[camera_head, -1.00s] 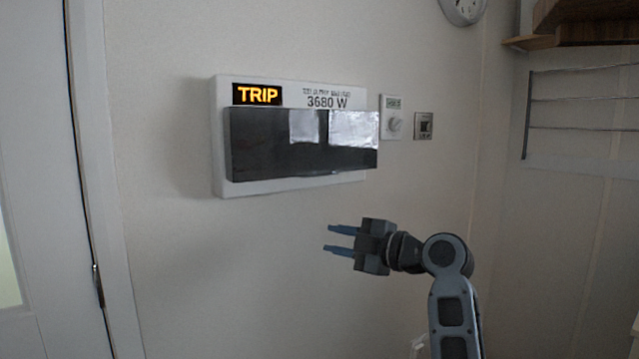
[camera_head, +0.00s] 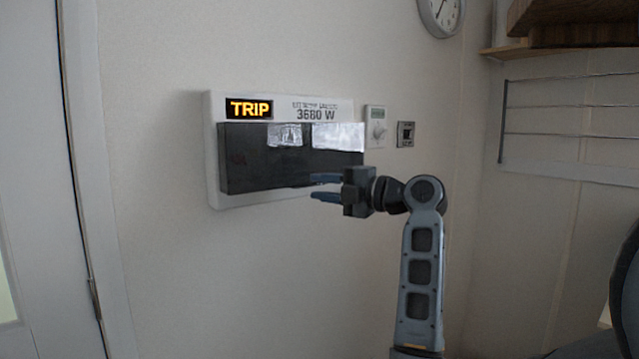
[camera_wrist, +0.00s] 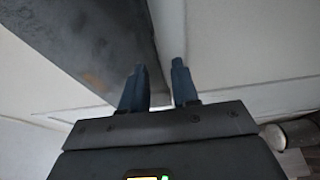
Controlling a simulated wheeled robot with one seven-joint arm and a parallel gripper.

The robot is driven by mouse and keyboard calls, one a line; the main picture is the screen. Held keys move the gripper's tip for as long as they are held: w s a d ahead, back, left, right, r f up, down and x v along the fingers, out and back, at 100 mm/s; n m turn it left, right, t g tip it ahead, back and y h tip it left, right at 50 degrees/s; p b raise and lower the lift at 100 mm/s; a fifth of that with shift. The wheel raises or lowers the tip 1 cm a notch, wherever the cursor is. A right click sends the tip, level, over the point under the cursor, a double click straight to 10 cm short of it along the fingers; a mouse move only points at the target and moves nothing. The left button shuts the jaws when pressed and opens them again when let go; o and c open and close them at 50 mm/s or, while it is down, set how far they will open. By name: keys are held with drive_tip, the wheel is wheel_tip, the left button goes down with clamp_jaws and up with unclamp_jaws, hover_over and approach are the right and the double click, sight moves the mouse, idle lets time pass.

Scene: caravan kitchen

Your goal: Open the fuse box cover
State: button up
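The fuse box (camera_head: 212,190) is a white wall panel with a lit orange TRIP sign and a 3680 W label. Its dark glossy cover (camera_head: 265,165) is shut across the front. My gripper (camera_head: 312,187) is open and empty, its two blue fingers pointing left at the cover's lower right edge. In the wrist view, the gripper's fingers (camera_wrist: 160,84) stand apart, with the dark cover (camera_wrist: 85,45) to the left and its edge close to the left fingertip. I cannot tell whether that finger touches the cover.
A clock (camera_head: 440,15), a wooden shelf (camera_head: 570,25) and a wire rack (camera_head: 570,107) are at the upper right. A door (camera_head: 35,180) stands at the left. The wall below the box is bare.

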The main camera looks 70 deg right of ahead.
drive_tip(key=shift+w, duration=0.55)
drive_tip(key=shift+d, duration=0.1)
clamp_jaws()
idle(1.0)
